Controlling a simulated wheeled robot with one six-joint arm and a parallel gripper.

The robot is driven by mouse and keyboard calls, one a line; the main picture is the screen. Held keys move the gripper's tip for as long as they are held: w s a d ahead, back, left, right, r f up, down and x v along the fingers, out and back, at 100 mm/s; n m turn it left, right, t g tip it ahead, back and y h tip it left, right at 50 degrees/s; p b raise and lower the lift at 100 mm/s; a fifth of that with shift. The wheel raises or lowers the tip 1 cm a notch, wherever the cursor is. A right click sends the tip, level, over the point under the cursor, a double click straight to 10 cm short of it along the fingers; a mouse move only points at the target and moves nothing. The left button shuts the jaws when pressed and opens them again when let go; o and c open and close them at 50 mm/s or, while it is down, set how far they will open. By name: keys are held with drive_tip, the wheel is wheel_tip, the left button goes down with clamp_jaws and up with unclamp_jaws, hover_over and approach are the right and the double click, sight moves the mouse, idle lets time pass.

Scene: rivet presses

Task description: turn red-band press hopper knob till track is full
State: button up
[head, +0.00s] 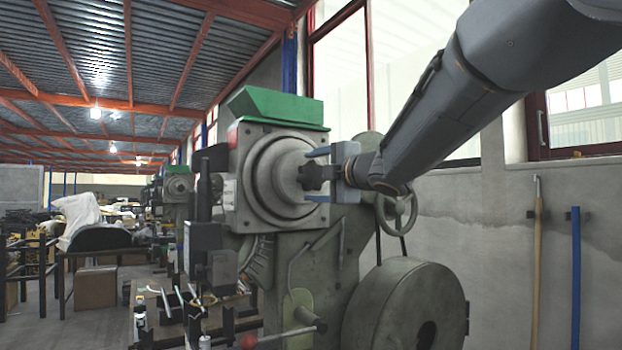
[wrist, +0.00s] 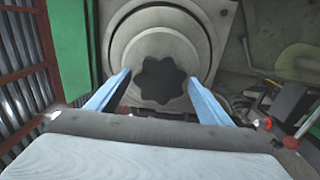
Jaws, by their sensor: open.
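My gripper (head: 317,175) is open, with one blue finger on each side of the knob. In the wrist view (wrist: 158,77) gaps show between fingers and knob. I cannot make out the track's filling.
A handwheel (head: 397,210) and a large round wheel cover (head: 405,308) are on the press's right. A bench with tools (head: 190,310) stands in front at left. Another press (head: 178,190) is behind. A wooden pole (head: 537,260) and a blue bar (head: 575,270) are at the wall.

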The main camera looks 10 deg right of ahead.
drive_tip(key=v, duration=0.6)
drive_tip(key=shift+s, duration=0.1)
drive_tip(key=s+d+f+m+g+h, duration=0.15)
drive_tip(key=f+m, duration=0.35)
drive_tip(key=f, duration=0.6)
drive_tip(key=s+d+f+m+g+h, duration=0.1)
drive_tip(key=d+f+m+g+h, duration=0.3)
drive_tip(key=f, duration=0.6)
drive_tip(key=s+a+f+m+g+h, duration=0.1)
drive_tip(key=s+f+m+g+h, duration=0.1)
drive_tip(key=f+m, duration=0.65)
drive_tip(key=s+a+f+m+g+y, duration=0.1)
drive_tip(key=s+f+g, duration=0.4)
drive_tip(key=s+f, duration=0.5)
drive_tip(key=s+a+f+m+g+y, duration=0.1)
drive_tip(key=s+a+f+m+g, duration=0.2)
drive_tip(key=s+a+f, duration=0.3)
drive_tip(key=s+f+g, duration=0.1)
drive_tip(key=s+f, duration=0.4)
drive_tip(key=s, duration=0.2)
drive_tip(key=shift+s+f+g, duration=0.2)
drive_tip(key=shift+s+g, duration=0.15)
drive_tip(key=shift+s, duration=0.05)
drive_tip(key=shift+w, duration=0.1)
